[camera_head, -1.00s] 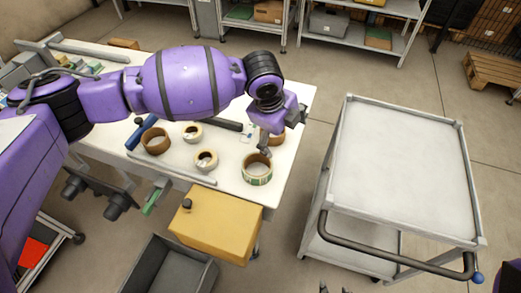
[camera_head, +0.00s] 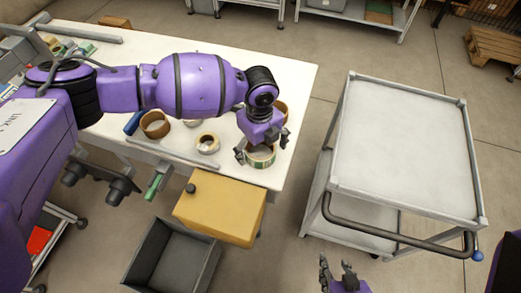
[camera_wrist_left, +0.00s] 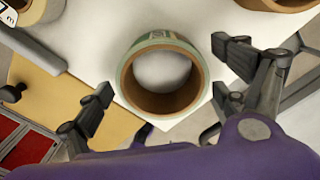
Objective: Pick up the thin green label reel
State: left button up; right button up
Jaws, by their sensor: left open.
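The green label reel (camera_head: 260,163), a ring with a green and white outside and a brown core, lies flat near the right front corner of the white table. My left gripper (camera_head: 262,149) is right over it, open, with fingers apart on either side. In the left wrist view the reel (camera_wrist_left: 124,82) shows between the spread finger pads, with visible gaps; the gripper is not closed on it. In the head view the gripper hides part of the reel. My right gripper (camera_head: 336,277) is at the bottom edge, fingers apart, seemingly empty.
A cream reel (camera_head: 207,150) and a brown tape reel (camera_head: 153,131) lie to the left; another brown reel (camera_head: 282,108) stands behind my gripper. A yellow box (camera_head: 215,212) and grey bin (camera_head: 165,262) are in front. A grey cart (camera_head: 400,150) with an empty top stands right.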

pick_arm(q)
jog(key=shift+f, duration=0.15)
jog(key=c, duration=1.2)
